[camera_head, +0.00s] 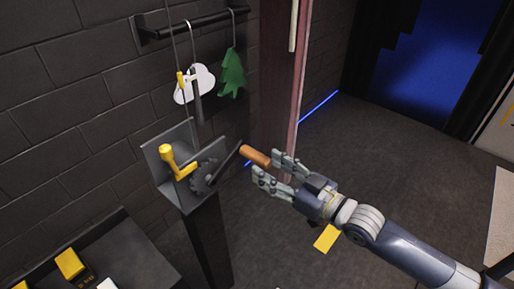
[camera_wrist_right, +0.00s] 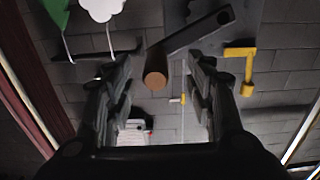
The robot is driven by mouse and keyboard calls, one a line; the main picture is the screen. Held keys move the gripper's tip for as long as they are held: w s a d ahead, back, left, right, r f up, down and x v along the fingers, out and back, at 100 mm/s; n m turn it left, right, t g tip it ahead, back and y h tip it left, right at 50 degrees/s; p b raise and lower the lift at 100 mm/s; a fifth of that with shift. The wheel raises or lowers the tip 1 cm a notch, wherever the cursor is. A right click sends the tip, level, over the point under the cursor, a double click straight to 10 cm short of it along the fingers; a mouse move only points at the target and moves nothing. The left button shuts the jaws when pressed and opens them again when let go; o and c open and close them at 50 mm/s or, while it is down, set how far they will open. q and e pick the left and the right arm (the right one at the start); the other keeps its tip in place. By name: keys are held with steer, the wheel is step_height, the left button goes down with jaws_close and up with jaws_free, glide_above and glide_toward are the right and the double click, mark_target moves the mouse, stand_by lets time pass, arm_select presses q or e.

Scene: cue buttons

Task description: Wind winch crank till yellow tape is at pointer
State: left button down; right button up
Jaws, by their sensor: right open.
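The winch (camera_head: 163,172) stands on a dark post by the brick wall. Its dark crank arm (camera_head: 226,163) carries a brown wooden grip (camera_head: 255,156), which points towards my right gripper (camera_head: 267,164). That gripper is open. In the right wrist view the grip (camera_wrist_right: 156,78) shows between the two spread fingers, with gaps at both sides. A yellow handle (camera_head: 168,156) sticks up on the winch's left. A small yellow mark (camera_head: 181,79), seemingly the tape, is on the cord above the winch. A dark upright piece (camera_head: 197,104) is beside it; I cannot tell whether it is the pointer. My left gripper is out of view.
A white cloud (camera_head: 203,78) and a green tree shape (camera_head: 232,76) hang from a wall rail (camera_head: 190,26). A dark bench (camera_head: 115,253) with yellow items is at lower left. A reddish upright panel (camera_head: 276,75) stands behind the grip.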

steer(key=v, duration=0.5)
steer(key=shift+s+d, duration=0.15)
steer(key=shift+d, duration=0.1)
